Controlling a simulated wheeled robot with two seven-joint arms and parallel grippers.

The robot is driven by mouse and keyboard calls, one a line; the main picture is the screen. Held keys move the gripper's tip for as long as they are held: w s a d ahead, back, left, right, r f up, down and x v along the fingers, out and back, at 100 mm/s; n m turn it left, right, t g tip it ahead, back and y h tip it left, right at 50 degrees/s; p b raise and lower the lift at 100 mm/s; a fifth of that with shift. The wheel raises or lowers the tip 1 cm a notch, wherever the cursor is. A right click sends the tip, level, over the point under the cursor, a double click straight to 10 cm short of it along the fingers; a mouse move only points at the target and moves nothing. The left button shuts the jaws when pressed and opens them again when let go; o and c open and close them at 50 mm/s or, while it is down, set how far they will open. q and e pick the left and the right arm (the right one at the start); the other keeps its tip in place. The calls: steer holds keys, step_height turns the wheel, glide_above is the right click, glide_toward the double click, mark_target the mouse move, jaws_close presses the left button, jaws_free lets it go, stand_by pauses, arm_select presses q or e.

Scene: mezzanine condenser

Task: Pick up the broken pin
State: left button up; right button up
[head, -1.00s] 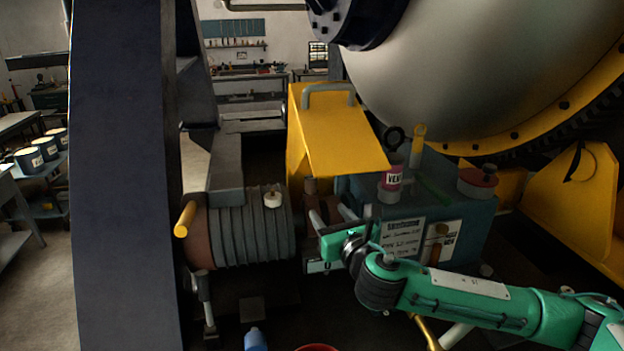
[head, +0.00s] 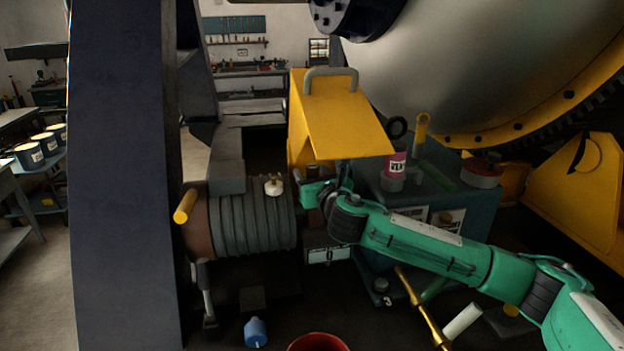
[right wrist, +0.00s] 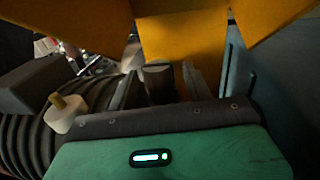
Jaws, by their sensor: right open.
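I cannot pick out the broken pin for certain in either view. My right gripper (head: 316,192) is at the gap between the ribbed grey motor (head: 255,222) and the teal housing (head: 455,200), under the raised yellow guard (head: 345,120). In the right wrist view its fingers (right wrist: 162,78) are apart. A short dark round-topped piece (right wrist: 158,76) shows between or just beyond them; I cannot tell whether it is the pin or a coupling part, nor whether the fingers touch it. The palm and fingers hide much of the gap. My left gripper is out of view.
The yellow guard also hangs close over the fingers in the right wrist view (right wrist: 182,38). A white-and-tan knob (head: 274,186) stands on the motor. A pink-labelled can (head: 396,168) sits on the housing. A red bucket (head: 318,343) and a brass rod (head: 425,308) are lower down.

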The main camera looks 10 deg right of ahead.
steer(key=shift+s+d+r, duration=0.1)
steer(key=shift+c, duration=0.5)
steer(key=c, duration=0.9)
steer(key=shift+c, duration=0.2)
